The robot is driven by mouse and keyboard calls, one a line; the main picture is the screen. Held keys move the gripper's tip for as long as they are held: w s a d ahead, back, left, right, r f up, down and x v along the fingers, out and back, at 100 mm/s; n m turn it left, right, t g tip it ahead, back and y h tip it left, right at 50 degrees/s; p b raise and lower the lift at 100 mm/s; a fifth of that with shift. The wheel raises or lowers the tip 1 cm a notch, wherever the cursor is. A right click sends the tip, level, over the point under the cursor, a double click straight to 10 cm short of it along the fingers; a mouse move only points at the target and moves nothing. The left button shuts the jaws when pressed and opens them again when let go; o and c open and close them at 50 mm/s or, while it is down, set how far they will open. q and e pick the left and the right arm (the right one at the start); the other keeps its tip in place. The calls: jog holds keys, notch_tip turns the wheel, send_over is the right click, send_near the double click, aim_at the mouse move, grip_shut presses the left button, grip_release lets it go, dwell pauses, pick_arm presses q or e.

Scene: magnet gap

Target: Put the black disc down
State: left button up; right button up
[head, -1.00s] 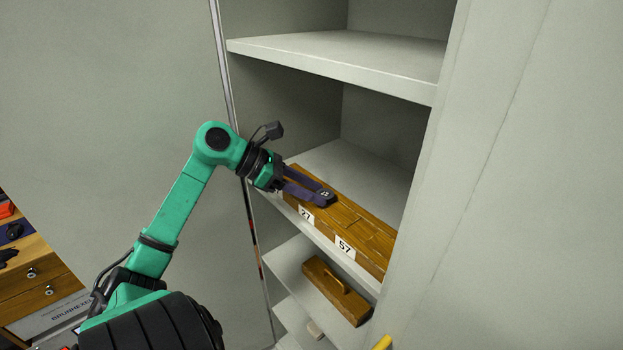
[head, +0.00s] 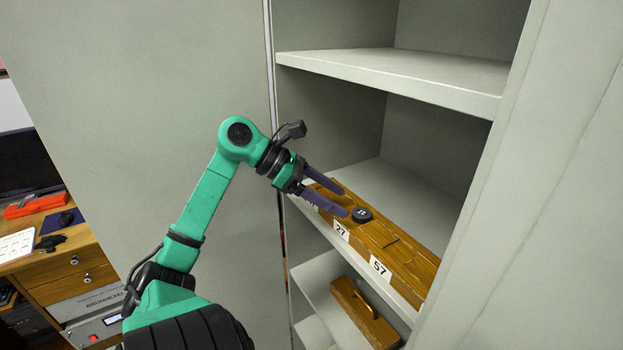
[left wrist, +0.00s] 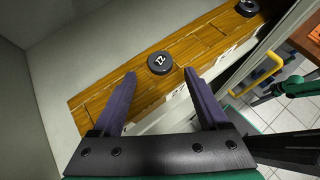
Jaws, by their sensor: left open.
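The black disc (head: 362,214), with a white mark on top, lies flat on a long wooden box (head: 401,262) on the cabinet shelf. The disc also shows in the left wrist view (left wrist: 160,63), on the wooden top beyond my fingertips. My left gripper (head: 346,202) is open, its two purple fingers apart and empty, just left of the disc. In the left wrist view the gripper (left wrist: 161,73) has clear space between its fingers.
The box front carries labels 27 and 57 (head: 380,268). A shelf (head: 400,75) is above, and a wooden block with a handle (head: 362,312) lies on the shelf below. The cabinet's side panel stands close on the right. A desk with drawers is at far left.

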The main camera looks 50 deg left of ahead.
pick_arm(q)
jog(key=b+v, duration=0.2)
jog(key=v, duration=0.6)
pick_arm(e)
notch_tip(320, 180, down, 3)
jog(key=shift+f, duration=0.2)
pick_arm(q)
jog(key=shift+f, duration=0.1)
